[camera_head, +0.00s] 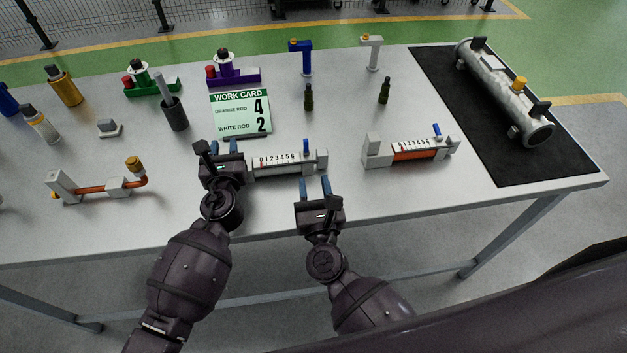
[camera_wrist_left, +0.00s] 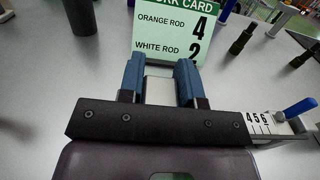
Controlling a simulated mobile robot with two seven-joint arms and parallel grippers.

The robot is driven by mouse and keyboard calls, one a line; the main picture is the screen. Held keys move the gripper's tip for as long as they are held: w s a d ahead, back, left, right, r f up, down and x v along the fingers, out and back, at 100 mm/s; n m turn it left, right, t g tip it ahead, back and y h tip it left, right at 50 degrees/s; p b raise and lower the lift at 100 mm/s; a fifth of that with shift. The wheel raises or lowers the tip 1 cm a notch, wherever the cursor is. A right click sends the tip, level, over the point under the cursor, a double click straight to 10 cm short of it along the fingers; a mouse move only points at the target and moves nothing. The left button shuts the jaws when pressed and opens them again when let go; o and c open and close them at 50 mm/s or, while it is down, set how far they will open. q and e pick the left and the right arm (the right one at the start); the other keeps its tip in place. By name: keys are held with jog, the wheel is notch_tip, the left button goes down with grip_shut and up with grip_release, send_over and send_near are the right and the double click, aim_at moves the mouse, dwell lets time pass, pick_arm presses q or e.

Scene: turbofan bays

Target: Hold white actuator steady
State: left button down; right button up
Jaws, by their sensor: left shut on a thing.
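The white actuator (camera_head: 288,170), with a 0 to 6 scale and a blue lever, lies on the table in the middle. My left gripper (camera_head: 226,147) is shut on its left end. In the left wrist view the blue fingers (camera_wrist_left: 160,82) hold a pale block (camera_wrist_left: 159,92) between them; the scale and lever of the white actuator (camera_wrist_left: 262,122) show at right. My right gripper (camera_head: 315,188) is open and empty, just in front of the actuator's right part. The left end is mostly hidden by my left gripper.
The orange actuator (camera_head: 411,151) lies to the right. The work card (camera_head: 241,114) behind reads orange rod 4, white rod 2. A pipe with orange bend (camera_head: 105,187) lies at left. A grey cylinder (camera_head: 504,93) lies on a black mat (camera_head: 565,163).

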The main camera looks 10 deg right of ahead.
pick_arm(q)
jog(key=c, duration=0.7)
grip_release()
jog(key=shift+c, duration=0.2)
